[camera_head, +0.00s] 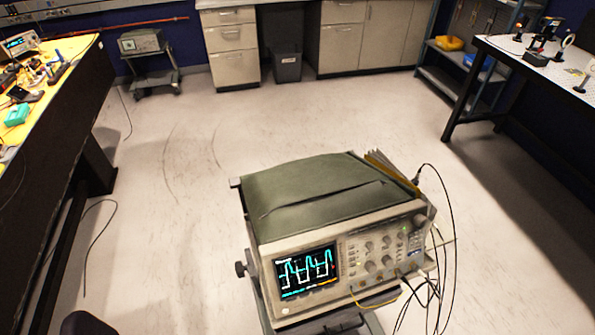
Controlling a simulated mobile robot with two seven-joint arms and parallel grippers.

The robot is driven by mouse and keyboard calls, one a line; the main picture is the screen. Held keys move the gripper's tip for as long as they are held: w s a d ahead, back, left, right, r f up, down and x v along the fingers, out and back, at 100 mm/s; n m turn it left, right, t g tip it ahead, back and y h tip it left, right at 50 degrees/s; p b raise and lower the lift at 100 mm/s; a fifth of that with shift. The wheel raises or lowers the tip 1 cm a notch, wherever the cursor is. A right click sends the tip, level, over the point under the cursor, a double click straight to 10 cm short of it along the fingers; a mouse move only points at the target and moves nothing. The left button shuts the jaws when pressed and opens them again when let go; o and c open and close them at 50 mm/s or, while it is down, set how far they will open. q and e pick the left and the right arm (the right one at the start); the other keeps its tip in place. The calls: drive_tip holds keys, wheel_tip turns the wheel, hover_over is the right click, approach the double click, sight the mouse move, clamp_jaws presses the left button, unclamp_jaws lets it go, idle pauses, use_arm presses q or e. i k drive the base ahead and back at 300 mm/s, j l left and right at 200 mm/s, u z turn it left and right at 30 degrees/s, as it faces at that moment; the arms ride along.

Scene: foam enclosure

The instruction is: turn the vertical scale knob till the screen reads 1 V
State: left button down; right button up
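An oscilloscope (318,207) with a green-grey top sits on a cart at the lower middle of the head view, its front panel turned toward me. Its screen (306,270) is lit and shows cyan and white wave traces. The scale text on the screen is too small to read. Several knobs (370,267) sit on the panel to the right of the screen. I cannot tell which one is the vertical scale knob. Neither of my grippers is in view.
Cables (452,225) hang at the oscilloscope's right side. A long bench (62,115) with tools stands at the left, and a dark-legged table (500,52) at the right. Cabinets (232,50) and a bin (287,68) line the back. The floor between is mostly clear.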

sight(371, 267)
drive_tip(key=k+l+u, duration=0.35)
drive_tip(key=l+u, duration=0.15)
drive_tip(key=i+l+u, duration=0.15)
drive_tip(key=i+l, duration=0.2)
drive_tip(key=l+u, duration=0.35)
drive_tip(key=l, duration=0.15)
drive_tip(key=l+u, duration=0.4)
drive_tip(key=k+l+u, duration=0.15)
drive_tip(key=l+u, duration=0.2)
drive_tip(key=l, duration=0.25)
